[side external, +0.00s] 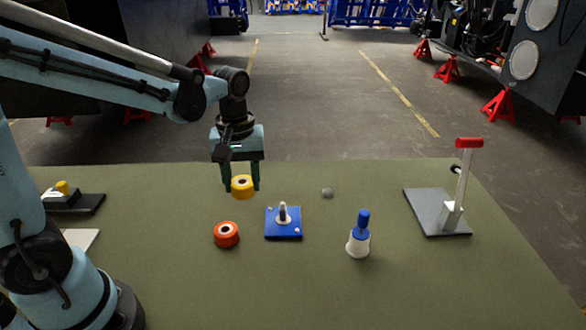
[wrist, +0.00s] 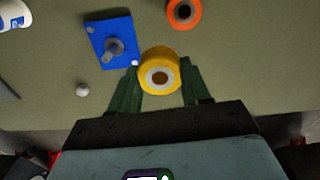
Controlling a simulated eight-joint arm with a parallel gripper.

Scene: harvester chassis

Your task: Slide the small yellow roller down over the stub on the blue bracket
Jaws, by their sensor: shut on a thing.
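The small yellow roller (side external: 242,190) is held between the two dark green fingers of my gripper (side external: 241,182), raised above the table. It also shows in the wrist view (wrist: 160,76), its dark centre hole facing the camera, with my gripper (wrist: 160,80) shut on its sides. The blue bracket (side external: 292,231) lies flat on the table, to the right of and nearer than the roller in the side view. Its grey upright stub (side external: 283,210) stands on a pale round collar and is bare. In the wrist view the blue bracket (wrist: 105,28) is left of the roller, apart from it.
An orange roller (side external: 227,235) stands left of the bracket. A white and blue bottle (side external: 358,240) stands to the right. A grey plate with a red-topped lever (side external: 440,215) is farther right. A small grey lump (side external: 327,192) lies behind the bracket. The green table (side external: 320,295) is clear in front.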

